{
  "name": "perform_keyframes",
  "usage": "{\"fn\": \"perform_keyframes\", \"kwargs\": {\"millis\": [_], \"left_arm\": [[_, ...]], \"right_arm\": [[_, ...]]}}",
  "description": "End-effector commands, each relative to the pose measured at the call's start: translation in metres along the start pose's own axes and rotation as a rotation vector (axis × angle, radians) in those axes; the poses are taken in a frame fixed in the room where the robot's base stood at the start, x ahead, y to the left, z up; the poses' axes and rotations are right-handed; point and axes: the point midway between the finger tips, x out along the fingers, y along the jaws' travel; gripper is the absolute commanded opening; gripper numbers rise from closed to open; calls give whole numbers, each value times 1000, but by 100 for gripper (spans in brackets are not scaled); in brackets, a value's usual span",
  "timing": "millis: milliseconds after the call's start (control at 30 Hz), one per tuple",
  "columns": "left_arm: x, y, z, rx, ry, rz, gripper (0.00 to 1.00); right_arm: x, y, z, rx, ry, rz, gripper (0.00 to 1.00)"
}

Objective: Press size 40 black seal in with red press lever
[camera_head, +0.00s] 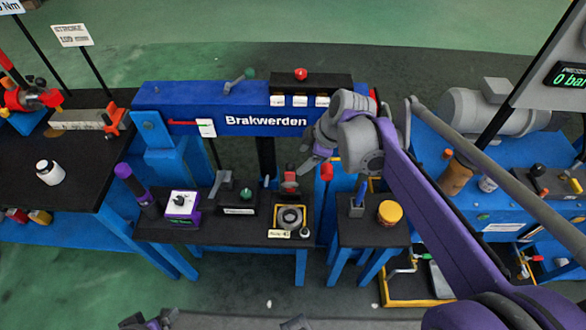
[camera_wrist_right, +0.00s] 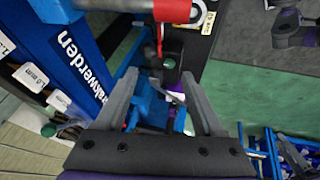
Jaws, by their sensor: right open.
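The blue press frame (camera_head: 220,105) carries the word "Brakwerden". A lever with a red grip (camera_head: 327,172) stands beside its front right; a thick red bar (camera_wrist_right: 178,10) crosses the top of the right wrist view, and I cannot tell if it is the same lever. My right gripper (camera_head: 306,160) is open and empty, just left of the red grip. In the right wrist view its two fingers (camera_wrist_right: 160,82) are spread. A grey ring-shaped part (camera_head: 290,217) sits in a yellow-edged tray below the press. I cannot make out the black seal or its size. Part of my left arm shows at the bottom edge; its jaws are unclear.
A yellow-lidded jar (camera_head: 389,213) stands on the small table to the right. A grey motor (camera_head: 490,112) is farther right.

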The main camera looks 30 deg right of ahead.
Motion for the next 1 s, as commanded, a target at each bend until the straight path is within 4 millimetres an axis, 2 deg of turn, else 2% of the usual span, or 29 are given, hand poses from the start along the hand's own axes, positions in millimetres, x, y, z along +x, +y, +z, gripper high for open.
{"fn": "perform_keyframes", "kwargs": {"millis": [33,100,267,700,833,1000], "left_arm": [[-3,0,-2,0,1,0,89],[-4,0,-2,0,1,0,89],[-3,0,-2,0,1,0,89],[8,0,5,0,-3,0,89],[10,0,6,0,-4,0,89],[11,0,6,0,-4,0,89]], "right_arm": [[-4,13,2,-37,9,2,70],[-5,22,3,-80,20,1,70],[2,27,3,-117,29,0,70],[79,26,0,-117,28,-1,70],[94,26,0,-116,27,1,70],[102,26,0,-115,27,1,70]]}}
